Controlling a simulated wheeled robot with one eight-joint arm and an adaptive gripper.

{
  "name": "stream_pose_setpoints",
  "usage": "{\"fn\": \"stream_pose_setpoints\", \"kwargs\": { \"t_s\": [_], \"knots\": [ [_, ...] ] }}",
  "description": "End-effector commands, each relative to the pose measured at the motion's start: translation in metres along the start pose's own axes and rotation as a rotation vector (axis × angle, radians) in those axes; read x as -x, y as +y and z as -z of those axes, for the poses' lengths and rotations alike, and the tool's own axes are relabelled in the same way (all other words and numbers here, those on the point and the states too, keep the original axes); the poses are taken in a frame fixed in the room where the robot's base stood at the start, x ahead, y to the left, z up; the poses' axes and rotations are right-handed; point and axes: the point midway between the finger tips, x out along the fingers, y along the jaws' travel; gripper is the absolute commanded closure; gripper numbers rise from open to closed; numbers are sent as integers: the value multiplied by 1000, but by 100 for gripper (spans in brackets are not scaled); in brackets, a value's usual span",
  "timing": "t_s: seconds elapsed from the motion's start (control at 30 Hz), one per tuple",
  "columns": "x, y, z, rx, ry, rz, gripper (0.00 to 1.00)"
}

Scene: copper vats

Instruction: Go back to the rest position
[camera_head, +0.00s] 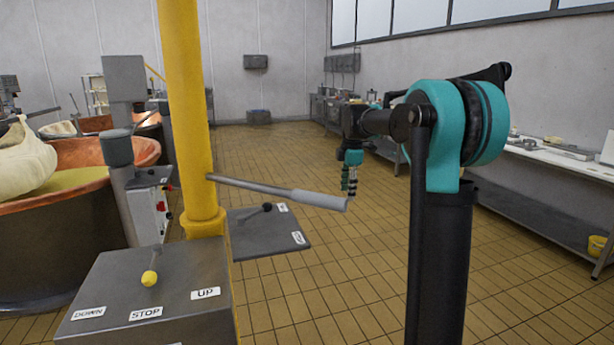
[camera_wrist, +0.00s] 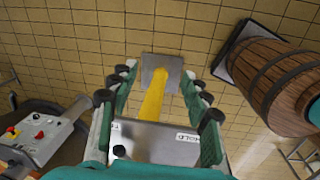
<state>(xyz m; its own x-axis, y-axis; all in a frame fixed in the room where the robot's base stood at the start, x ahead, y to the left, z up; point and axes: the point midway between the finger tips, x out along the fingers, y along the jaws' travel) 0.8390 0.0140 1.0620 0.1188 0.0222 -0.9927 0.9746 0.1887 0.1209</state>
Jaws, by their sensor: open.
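My gripper (camera_head: 349,180) hangs downward in the head view, beyond the far end of a grey lever handle (camera_head: 318,199). In the wrist view my gripper (camera_wrist: 158,98) is open, its two green fingers spread apart with nothing between them. Through the gap show a yellow post (camera_wrist: 153,100) and a grey control plate (camera_wrist: 160,143) with labels. From the head view I cannot tell how far my gripper is from the lever handle.
A yellow column (camera_head: 184,110) stands near a control box (camera_head: 150,295) marked DOWN, STOP and UP. A copper vat (camera_head: 90,152) is at left, a white worktable (camera_head: 560,160) at right. A wooden barrel (camera_wrist: 275,80) shows in the wrist view. Tiled floor (camera_head: 270,145) is open behind.

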Motion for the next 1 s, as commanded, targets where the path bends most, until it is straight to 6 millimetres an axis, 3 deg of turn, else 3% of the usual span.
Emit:
{"fn": "stream_pose_setpoints", "kwargs": {
  "t_s": [0.03,0.27,0.5,0.63,0.8,1.0],
  "knots": [
    [-9,-22,-2,-99,-2,-15,52],
    [-62,-130,-4,-648,10,-95,52],
    [-126,-256,1,-1217,67,-175,52],
    [-157,-318,6,-1477,109,-207,52],
    [-182,-366,12,-1689,152,-230,52],
    [-189,-379,13,-1754,167,-235,52]
  ]
}}
